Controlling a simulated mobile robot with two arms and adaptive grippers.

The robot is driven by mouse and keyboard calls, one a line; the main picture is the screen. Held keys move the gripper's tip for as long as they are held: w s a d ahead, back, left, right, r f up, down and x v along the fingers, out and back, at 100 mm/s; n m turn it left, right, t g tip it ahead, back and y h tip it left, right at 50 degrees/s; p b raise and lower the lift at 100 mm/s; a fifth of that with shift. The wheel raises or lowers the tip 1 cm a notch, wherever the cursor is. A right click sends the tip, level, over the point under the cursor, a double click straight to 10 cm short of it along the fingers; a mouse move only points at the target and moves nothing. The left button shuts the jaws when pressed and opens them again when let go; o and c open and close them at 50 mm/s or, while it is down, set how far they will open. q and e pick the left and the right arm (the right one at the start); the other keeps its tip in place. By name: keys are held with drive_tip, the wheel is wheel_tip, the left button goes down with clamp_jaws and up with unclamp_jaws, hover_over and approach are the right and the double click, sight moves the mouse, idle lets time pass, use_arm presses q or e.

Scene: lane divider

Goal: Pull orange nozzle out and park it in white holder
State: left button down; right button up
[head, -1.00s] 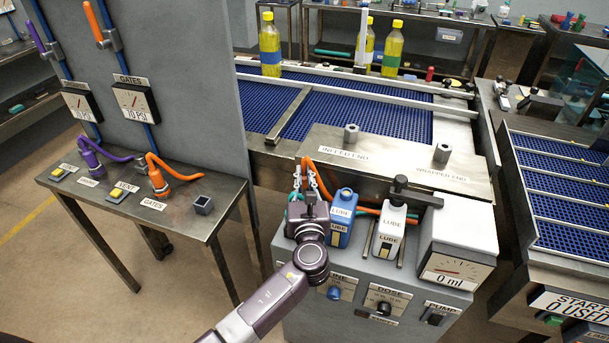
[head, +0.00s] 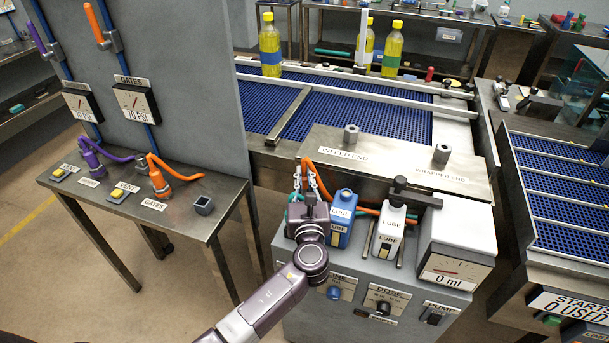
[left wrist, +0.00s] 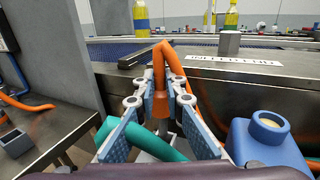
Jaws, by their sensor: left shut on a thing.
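My left gripper (head: 308,182) is above the left end of the grey lube station. In the left wrist view its fingers (left wrist: 161,97) are shut on an orange nozzle (left wrist: 160,77), which stands roughly upright with its hose bending over at the top. The orange hose (head: 330,174) also shows in the head view, running right behind the blue bottle. A white piece (left wrist: 150,150) lies below the fingers, partly covered; I cannot tell whether it is the white holder. My right gripper is not in view.
A blue lube bottle (head: 341,218) stands close to the right of my left gripper, with a white lube bottle (head: 390,229) beyond it. A teal hose (left wrist: 168,143) passes under the fingers. A metal conveyor end plate (head: 400,160) lies behind.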

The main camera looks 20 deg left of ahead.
use_arm(q)
drive_tip(key=shift+f+b, duration=0.35)
drive_tip(key=shift+f, duration=0.1)
drive_tip(key=shift+r, duration=0.1)
drive_tip(key=shift+r+p, duration=0.25)
drive_tip(key=shift+p, duration=0.3)
drive_tip(key=shift+r, duration=0.1)
